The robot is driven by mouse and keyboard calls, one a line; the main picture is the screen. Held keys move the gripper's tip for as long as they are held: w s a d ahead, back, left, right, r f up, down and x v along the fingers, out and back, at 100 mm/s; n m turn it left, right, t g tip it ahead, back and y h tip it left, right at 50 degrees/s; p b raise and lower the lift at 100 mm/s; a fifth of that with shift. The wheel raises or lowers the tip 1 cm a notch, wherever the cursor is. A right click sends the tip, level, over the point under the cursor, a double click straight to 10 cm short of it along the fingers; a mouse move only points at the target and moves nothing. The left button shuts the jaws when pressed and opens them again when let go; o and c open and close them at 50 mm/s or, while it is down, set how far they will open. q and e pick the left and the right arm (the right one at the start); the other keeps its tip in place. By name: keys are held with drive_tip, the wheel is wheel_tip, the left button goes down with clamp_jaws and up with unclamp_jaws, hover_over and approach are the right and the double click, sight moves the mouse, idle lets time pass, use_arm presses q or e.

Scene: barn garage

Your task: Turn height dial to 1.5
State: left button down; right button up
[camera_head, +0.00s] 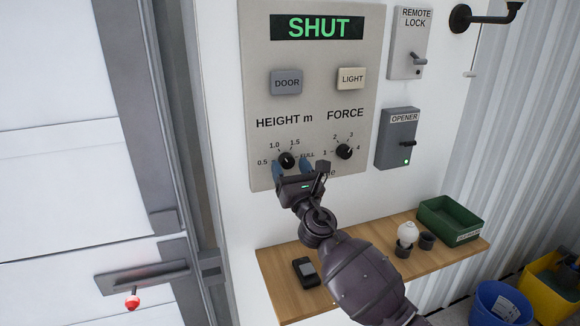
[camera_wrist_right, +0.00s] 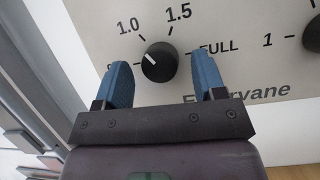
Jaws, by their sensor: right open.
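The height dial (camera_head: 287,160) is a round black knob under "HEIGHT m" on the beige control panel (camera_head: 327,90). It also shows in the right wrist view (camera_wrist_right: 160,62), where its white pointer mark points up and left, between the mostly hidden 0.5 label and 1.0. The 1.5 label (camera_wrist_right: 179,13) is above the knob, slightly right. My right gripper (camera_head: 292,168) is open at the dial. In the right wrist view its blue fingers (camera_wrist_right: 163,78) stand on either side of the knob, with visible gaps. My left gripper is not in view.
The FORCE dial (camera_head: 344,152) is close right of the height dial. DOOR (camera_head: 287,82) and LIGHT (camera_head: 351,78) buttons are above. Below, a wooden shelf (camera_head: 283,285) holds a black device (camera_head: 306,272), small cups and a green bin (camera_head: 450,219). The opener box (camera_head: 397,138) hangs to the right.

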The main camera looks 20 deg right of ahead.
drive_tip(key=shift+w+r, duration=0.15)
drive_tip(key=shift+w, duration=0.1)
drive_tip(key=c, duration=0.9)
